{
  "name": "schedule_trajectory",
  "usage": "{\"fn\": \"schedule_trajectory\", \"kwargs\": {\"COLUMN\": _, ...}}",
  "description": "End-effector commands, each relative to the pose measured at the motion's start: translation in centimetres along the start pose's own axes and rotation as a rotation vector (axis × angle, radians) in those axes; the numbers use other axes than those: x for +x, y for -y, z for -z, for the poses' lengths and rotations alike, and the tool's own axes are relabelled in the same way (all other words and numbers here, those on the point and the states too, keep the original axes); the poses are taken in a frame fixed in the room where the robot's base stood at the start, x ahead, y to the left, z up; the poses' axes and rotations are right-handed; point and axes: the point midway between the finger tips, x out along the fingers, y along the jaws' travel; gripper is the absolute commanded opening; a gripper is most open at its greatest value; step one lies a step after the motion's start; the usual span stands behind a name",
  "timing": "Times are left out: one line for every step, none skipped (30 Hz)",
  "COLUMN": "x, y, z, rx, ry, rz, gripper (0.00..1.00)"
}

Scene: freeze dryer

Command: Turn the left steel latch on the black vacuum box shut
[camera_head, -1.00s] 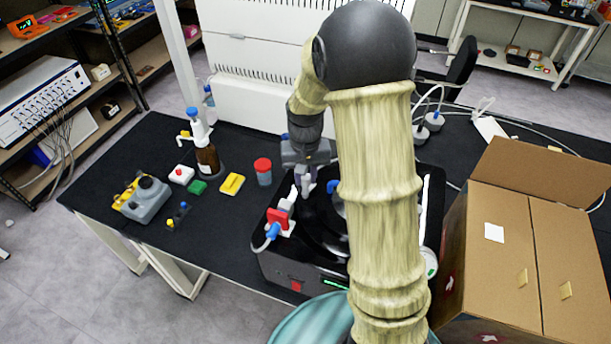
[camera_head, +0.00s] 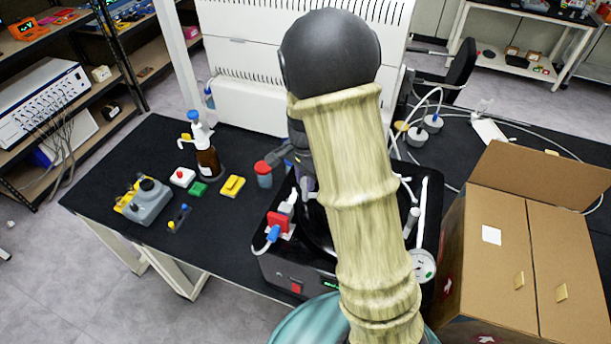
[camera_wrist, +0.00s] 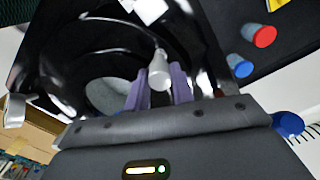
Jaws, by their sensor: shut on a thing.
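The black vacuum box (camera_head: 283,272) stands on the dark bench, largely hidden behind my arm in the head view. In the wrist view its glossy black lid (camera_wrist: 75,65) fills the upper left. The left steel latch (camera_wrist: 159,72) shows as a pale rounded handle between the purple fingers of my gripper (camera_wrist: 158,92), which is shut on it. The latch's base and exact angle are hard to make out. In the head view the fingers and the held latch are mostly hidden by my arm. Another steel latch (camera_head: 412,222) stands on the box's right side.
A red-capped jar (camera_head: 263,174) stands close left of my gripper. A red and blue valve (camera_head: 279,226) with a hose sits on the box's left front corner. A brown bottle (camera_head: 207,160) stands farther left. An open cardboard box (camera_head: 500,262) is at the right.

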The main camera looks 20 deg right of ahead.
Motion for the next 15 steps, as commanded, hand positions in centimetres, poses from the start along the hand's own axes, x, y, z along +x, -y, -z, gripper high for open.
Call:
{"fn": "schedule_trajectory", "kwargs": {"x": -0.26, "y": 0.08, "z": 0.03, "rx": 0.029, "ry": -0.002, "rz": 0.002, "gripper": 0.01}}
{"fn": "schedule_trajectory", "kwargs": {"x": -0.26, "y": 0.07, "z": 0.05, "rx": 0.047, "ry": -0.002, "rz": 0.003, "gripper": 0.01}}
{"fn": "schedule_trajectory", "kwargs": {"x": -0.25, "y": 0.08, "z": 0.06, "rx": 0.069, "ry": -0.002, "rz": 0.003, "gripper": 0.01}}
{"fn": "schedule_trajectory", "kwargs": {"x": -0.24, "y": 0.09, "z": 0.05, "rx": 0.084, "ry": -0.002, "rz": 0.003, "gripper": 0.01}}
{"fn": "schedule_trajectory", "kwargs": {"x": -0.23, "y": 0.1, "z": 0.04, "rx": 0.096, "ry": -0.002, "rz": 0.003, "gripper": 0.01}}
{"fn": "schedule_trajectory", "kwargs": {"x": -0.21, "y": 0.1, "z": 0.04, "rx": 0.111, "ry": -0.002, "rz": 0.003, "gripper": 0.01}}
{"fn": "schedule_trajectory", "kwargs": {"x": -0.2, "y": 0.11, "z": 0.03, "rx": 0.121, "ry": -0.002, "rz": 0.003, "gripper": 0.01}}
{"fn": "schedule_trajectory", "kwargs": {"x": -0.19, "y": 0.11, "z": 0.04, "rx": 0.129, "ry": -0.002, "rz": 0.003, "gripper": 0.01}}
{"fn": "schedule_trajectory", "kwargs": {"x": -0.17, "y": 0.11, "z": 0.04, "rx": 0.138, "ry": -0.002, "rz": 0.003, "gripper": 0.01}}
{"fn": "schedule_trajectory", "kwargs": {"x": -0.16, "y": 0.11, "z": 0.05, "rx": 0.144, "ry": -0.002, "rz": 0.003, "gripper": 0.01}}
{"fn": "schedule_trajectory", "kwargs": {"x": -0.15, "y": 0.11, "z": 0.05, "rx": 0.149, "ry": -0.002, "rz": 0.004, "gripper": 0.01}}
{"fn": "schedule_trajectory", "kwargs": {"x": -0.15, "y": 0.11, "z": 0.06, "rx": 0.155, "ry": -0.002, "rz": 0.004, "gripper": 0.01}}
{"fn": "schedule_trajectory", "kwargs": {"x": -0.14, "y": 0.11, "z": 0.06, "rx": 0.158, "ry": -0.002, "rz": 0.004, "gripper": 0.01}}
{"fn": "schedule_trajectory", "kwargs": {"x": -0.13, "y": 0.11, "z": 0.07, "rx": 0.16, "ry": -0.002, "rz": 0.004, "gripper": 0.01}}
{"fn": "schedule_trajectory", "kwargs": {"x": -0.13, "y": 0.11, "z": 0.07, "rx": 0.161, "ry": -0.002, "rz": 0.004, "gripper": 0.01}}
